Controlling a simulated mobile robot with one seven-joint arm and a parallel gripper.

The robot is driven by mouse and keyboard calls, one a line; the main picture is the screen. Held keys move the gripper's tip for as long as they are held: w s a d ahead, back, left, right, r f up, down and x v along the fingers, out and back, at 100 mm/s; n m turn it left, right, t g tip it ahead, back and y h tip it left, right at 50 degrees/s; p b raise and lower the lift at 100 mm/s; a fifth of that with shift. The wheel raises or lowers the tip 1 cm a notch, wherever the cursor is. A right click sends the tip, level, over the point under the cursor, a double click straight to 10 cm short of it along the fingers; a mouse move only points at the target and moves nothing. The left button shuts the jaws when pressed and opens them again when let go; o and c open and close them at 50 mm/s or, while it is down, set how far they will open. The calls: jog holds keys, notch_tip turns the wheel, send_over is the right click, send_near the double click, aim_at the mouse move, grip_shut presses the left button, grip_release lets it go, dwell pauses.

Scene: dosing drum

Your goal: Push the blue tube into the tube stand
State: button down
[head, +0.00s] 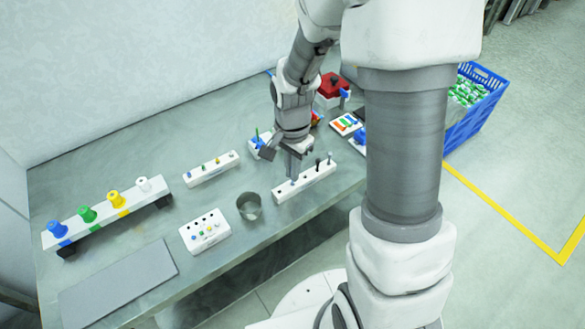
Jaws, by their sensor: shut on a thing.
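My gripper (294,178) points down over a long white block with holes (318,178), near its left part. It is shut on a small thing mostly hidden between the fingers. A bluish spot shows at the fingertips, which looks like the blue tube (292,183). I cannot tell how deep it sits in the block. Dark upright pins stand in the right part of this block. A second white block, with two rows of holes (193,243), holds small coloured pieces. I cannot tell for sure which block is the tube stand.
A grey cup (249,206) stands left of the long block. Another white strip (197,177) with small coloured pieces lies behind it. A rack with coloured spools (110,213) and a grey mat (118,284) are at the left. A red-topped box (333,86) is behind my arm.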

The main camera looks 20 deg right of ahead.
jog(key=shift+f+b, duration=0.65)
jog(key=shift+f, duration=0.1)
dwell(0.3)
jog(key=c, duration=0.9)
grip_release()
jog(key=shift+r, duration=0.1)
notch_tip(320, 180, up, 17)
jog(key=shift+r+p, duration=0.15)
jog(key=shift+p, duration=1.05)
jog(key=s+r+n+t, duration=0.2)
jog(key=s+n, duration=0.1)
jog(key=s, duration=0.1)
jog(key=s+r+n+t, duration=0.1)
jog(key=s+r+n, duration=0.2)
jog(key=s+n, duration=0.1)
jog(key=s+r+n+t, duration=0.2)
jog(key=s+r+n, duration=0.1)
jog(key=s, duration=0.3)
jog(key=shift+n+t, duration=0.3)
jog(key=shift+n, duration=0.4)
